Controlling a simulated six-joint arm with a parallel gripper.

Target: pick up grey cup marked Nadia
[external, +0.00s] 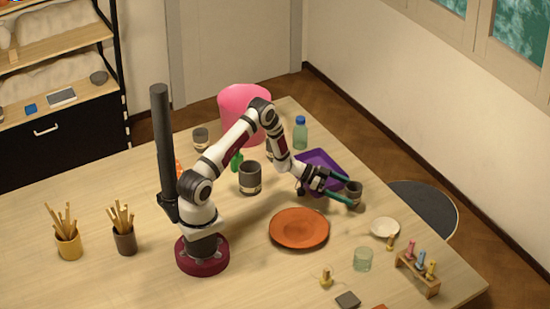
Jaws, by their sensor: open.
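A small grey cup (355,188) with a paler band stands on the right side of the table. My gripper (349,193) is open, reaching to the right with its teal fingers low over the table. The fingertips lie on either side of this cup in the picture; I cannot tell if they touch it. A larger dark grey cup (251,178) with a pale band stands near the middle. Another grey cup (200,138) stands at the back left. No name on any cup is legible at this size, so I cannot tell which is marked Nadia.
A purple tray (320,160) lies just behind my gripper. An orange plate (299,229) lies in front of it. A white dish (385,227), a glass (362,259) and a wooden rack (418,274) stand at the right. A blue-capped bottle (300,133) and pink bucket (244,110) stand behind.

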